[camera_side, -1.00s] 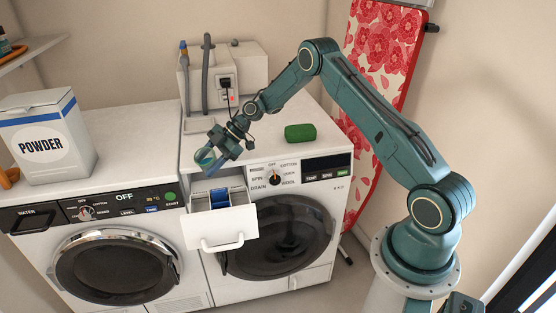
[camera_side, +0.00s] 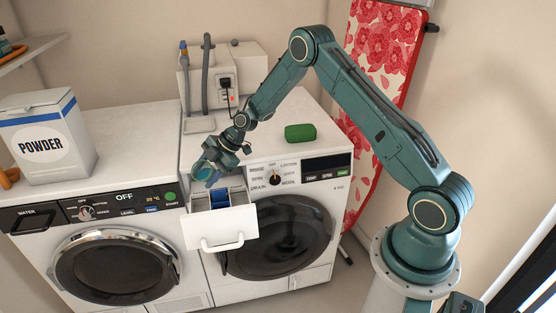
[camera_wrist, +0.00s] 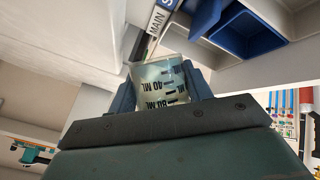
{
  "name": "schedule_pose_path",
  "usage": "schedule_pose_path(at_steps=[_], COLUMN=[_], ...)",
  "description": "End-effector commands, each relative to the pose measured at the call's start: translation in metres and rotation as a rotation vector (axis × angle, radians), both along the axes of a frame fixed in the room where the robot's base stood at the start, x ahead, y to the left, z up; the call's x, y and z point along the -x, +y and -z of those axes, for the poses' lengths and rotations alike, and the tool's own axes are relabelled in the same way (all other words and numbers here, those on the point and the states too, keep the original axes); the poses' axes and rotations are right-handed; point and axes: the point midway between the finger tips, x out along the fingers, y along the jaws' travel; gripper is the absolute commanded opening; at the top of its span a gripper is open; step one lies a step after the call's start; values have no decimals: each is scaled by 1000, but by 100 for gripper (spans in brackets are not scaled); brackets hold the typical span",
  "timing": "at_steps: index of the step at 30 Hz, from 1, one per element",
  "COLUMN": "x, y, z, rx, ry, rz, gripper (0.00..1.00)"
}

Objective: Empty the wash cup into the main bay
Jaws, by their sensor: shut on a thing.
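The wash cup (camera_side: 203,171) is a small clear cup with a bluish tint. In the side view it is tilted just above the back left of the open detergent drawer. My gripper (camera_side: 209,170) is shut around its sides. In the wrist view the cup (camera_wrist: 160,84) sits between my fingers, its 40 ML and 80 ML marks readable. The drawer (camera_side: 222,233) has a blue insert (camera_side: 220,199) in its middle. A MAIN label (camera_wrist: 158,20) shows just past the cup. I cannot tell how much liquid is inside.
A green block (camera_side: 300,133) lies on top of the right machine, right of my gripper. A powder box (camera_side: 45,140) stands on the left machine. Hoses (camera_side: 205,75) and a wall socket stand behind. The air in front of the drawer is clear.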

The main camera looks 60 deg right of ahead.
Motion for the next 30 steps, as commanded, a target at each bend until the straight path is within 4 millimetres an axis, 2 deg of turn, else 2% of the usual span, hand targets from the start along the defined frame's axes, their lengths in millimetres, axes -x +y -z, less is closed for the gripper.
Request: schedule_pose_path(at_steps=[30], x=[1], y=[3], z=[-7], rx=[133], ry=[-38], rz=[0], gripper=[27])
